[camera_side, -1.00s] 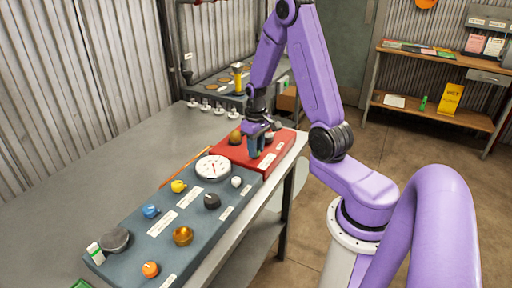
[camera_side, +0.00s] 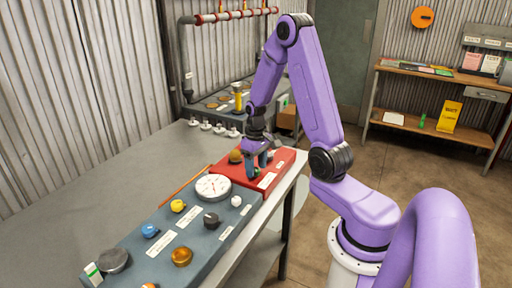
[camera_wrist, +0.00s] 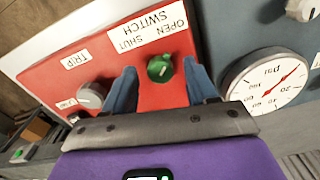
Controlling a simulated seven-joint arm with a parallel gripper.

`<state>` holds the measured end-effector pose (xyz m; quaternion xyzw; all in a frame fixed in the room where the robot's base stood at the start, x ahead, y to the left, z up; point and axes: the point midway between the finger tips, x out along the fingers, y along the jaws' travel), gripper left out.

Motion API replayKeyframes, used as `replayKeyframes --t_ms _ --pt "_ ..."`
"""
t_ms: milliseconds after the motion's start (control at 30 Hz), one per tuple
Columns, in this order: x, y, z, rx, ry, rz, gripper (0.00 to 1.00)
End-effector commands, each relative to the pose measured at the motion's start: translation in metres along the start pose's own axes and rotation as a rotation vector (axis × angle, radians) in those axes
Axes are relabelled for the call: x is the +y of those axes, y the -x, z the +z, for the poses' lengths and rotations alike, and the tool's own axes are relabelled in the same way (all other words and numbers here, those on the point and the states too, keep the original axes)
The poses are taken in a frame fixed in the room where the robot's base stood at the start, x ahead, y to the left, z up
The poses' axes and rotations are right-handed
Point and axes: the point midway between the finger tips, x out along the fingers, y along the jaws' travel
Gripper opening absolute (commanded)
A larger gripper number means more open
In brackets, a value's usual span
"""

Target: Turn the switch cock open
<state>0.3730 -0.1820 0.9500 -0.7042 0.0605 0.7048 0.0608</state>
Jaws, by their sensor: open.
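The switch cock is a small green knob (camera_wrist: 160,68) on the red panel (camera_wrist: 55,95), beside a label that reads SWITCH, SHUT and OPEN, upside down in the wrist view. My gripper (camera_wrist: 160,72) is open, with one blue finger on each side of the green knob and a visible gap to both. In the side view my gripper (camera_side: 258,168) points down over the red panel (camera_side: 285,160), and a bit of the green knob (camera_side: 256,172) shows between its fingers. I cannot tell exactly how far the fingertips reach down beside it.
A white psi gauge (camera_side: 213,187) stands close beside my gripper. A grey knob (camera_wrist: 92,95) near the TRIP label is on the other side. A blue-grey panel (camera_side: 205,240) carries several coloured knobs. The bench top (camera_side: 100,200) behind is mostly clear.

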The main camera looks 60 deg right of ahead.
Motion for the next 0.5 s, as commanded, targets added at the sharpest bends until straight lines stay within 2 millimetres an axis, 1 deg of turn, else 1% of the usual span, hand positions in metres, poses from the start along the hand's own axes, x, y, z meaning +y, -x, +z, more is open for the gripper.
replayKeyframes --t_ms 167,367,500 --pt "0.000 0.023 -0.002 0.008 0.000 0.002 0.57" --pt "0.000 0.061 -0.002 0.010 0.001 0.003 0.57" --pt "0.000 0.091 -0.002 0.010 0.000 0.003 0.57"
